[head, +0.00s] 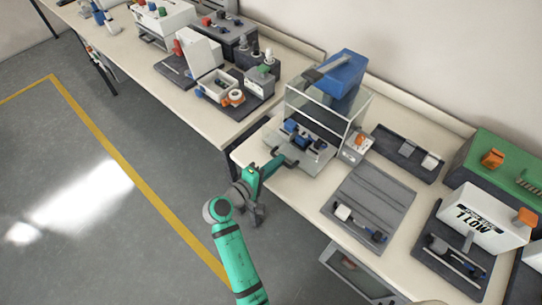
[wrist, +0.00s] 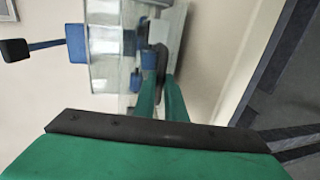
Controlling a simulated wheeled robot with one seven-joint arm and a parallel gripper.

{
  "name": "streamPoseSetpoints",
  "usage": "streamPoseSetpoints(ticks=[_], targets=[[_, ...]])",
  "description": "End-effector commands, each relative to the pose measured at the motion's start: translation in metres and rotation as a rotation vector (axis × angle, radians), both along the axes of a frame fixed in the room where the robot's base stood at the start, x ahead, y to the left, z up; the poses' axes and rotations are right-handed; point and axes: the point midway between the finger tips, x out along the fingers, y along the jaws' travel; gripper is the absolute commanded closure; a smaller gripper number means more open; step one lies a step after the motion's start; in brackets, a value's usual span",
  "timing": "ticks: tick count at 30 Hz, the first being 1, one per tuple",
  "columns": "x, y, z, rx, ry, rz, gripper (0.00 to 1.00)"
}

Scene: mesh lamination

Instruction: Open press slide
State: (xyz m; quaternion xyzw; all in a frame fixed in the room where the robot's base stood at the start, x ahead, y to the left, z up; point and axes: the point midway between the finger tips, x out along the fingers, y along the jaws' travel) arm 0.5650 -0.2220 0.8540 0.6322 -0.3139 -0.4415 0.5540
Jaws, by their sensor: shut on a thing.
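The press (head: 345,72) stands on the bench, with a blue head above a clear guard box. Its grey slide plate (head: 318,166) is at the front, low down, with blue and dark fixture parts on it. My gripper (head: 277,162) reaches in from the front left at the slide's front edge. In the wrist view my green fingers (wrist: 160,97) are closed on a dark handle (wrist: 162,60) at the front of the slide. The blue press head (wrist: 77,43) also shows there, at the left. The exact grip on the handle is partly hidden by the fingers.
A grey mat (head: 372,200) with small tools lies right of the press. A dark tray (head: 408,150) and a white machine (head: 485,220) stand farther right. Another bench (head: 185,95) with equipment is at the left. The floor (head: 70,170) in front is clear.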

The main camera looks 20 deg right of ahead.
Motion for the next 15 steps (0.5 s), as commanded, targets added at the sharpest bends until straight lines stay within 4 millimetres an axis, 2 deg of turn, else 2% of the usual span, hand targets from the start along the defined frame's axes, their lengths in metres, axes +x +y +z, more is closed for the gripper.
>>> streamPoseSetpoints(ticks=[3, 13, 14, 15], targets=[[-0.0059, -0.0016, -0.0007, 0.001, 0.001, -0.012, 1.00], [-0.0071, -0.0023, -0.0007, 0.001, 0.001, -0.016, 1.00], [-0.0071, -0.0026, -0.0007, 0.001, 0.001, -0.016, 0.82], [-0.0071, -0.0027, -0.0007, 0.001, 0.001, -0.016, 0.73]])
